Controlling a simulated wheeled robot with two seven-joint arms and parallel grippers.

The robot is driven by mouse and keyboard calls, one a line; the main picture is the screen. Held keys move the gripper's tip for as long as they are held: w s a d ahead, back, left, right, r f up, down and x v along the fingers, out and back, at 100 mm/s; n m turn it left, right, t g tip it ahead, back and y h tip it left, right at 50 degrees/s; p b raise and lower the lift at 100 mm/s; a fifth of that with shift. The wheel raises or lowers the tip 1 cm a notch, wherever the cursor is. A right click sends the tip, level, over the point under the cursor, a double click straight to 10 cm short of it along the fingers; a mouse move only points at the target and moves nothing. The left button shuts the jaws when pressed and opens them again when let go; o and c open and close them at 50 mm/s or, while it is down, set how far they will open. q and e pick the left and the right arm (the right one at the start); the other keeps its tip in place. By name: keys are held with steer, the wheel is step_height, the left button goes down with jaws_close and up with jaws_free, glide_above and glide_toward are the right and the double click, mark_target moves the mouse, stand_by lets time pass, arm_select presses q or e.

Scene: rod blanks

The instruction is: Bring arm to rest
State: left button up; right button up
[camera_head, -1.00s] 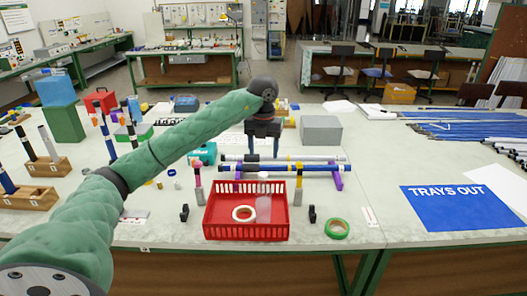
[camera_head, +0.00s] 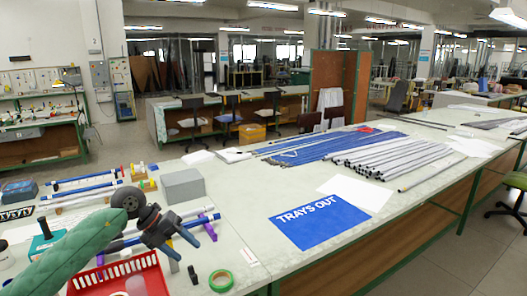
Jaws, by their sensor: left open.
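My left arm (camera_head: 75,253), in a green sleeve, reaches in from the lower left. Its gripper (camera_head: 182,247) is open and empty, tilted with its fingers pointing down and right. It shows in front of the right end of the rods on a purple-ended rack (camera_head: 207,219). Whether it touches them I cannot tell. A red basket (camera_head: 152,268) lies below it at the bottom edge, partly cut off. My right gripper is not in view.
A green tape ring (camera_head: 221,280) lies right of the basket. A grey box (camera_head: 183,186) stands behind the rack. A blue TRAYS OUT sheet (camera_head: 320,235) lies on the right bench, with blue rods (camera_head: 325,147) and pale rods (camera_head: 400,160) behind.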

arm_select(q)
steer(key=s+d+r+n+t+h, duration=0.2)
steer(key=s+d+r+h, duration=0.1)
steer(key=d+h, duration=0.35)
steer(key=s+d+r+n+t+h, duration=0.1)
steer(key=s+d+r+t+h, duration=0.15)
steer(key=d+h, duration=0.4)
steer(key=s+a+f+n+t+y, duration=0.3)
steer(key=a+f+n+t+y, duration=0.4)
steer(key=n+y, duration=0.55)
steer(key=s+a+f+n+t+y, duration=0.2)
steer(key=a+f+n+t+y, duration=0.25)
steer(key=f+n+y, duration=0.85)
steer(key=s+f+n+g+h, duration=0.2)
steer(key=s+f+g, duration=0.5)
steer(key=s, duration=0.6)
steer(key=s+f+n+g+h, duration=0.3)
steer(key=s+f+g, duration=0.3)
steer(key=s, duration=0.6)
steer(key=s+d+f, duration=0.1)
steer(key=s+f, duration=0.1)
steer(key=f, duration=1.1)
steer(key=s+d+f+g, duration=0.1)
steer(key=f, duration=1.3)
steer(key=s+d+f+g, duration=0.1)
steer(key=s+f, duration=0.1)
steer(key=f, duration=1.1)
steer(key=shift+s+d+f, duration=0.25)
steer(key=shift+s+d, duration=0.1)
steer(key=shift+d, duration=0.05)
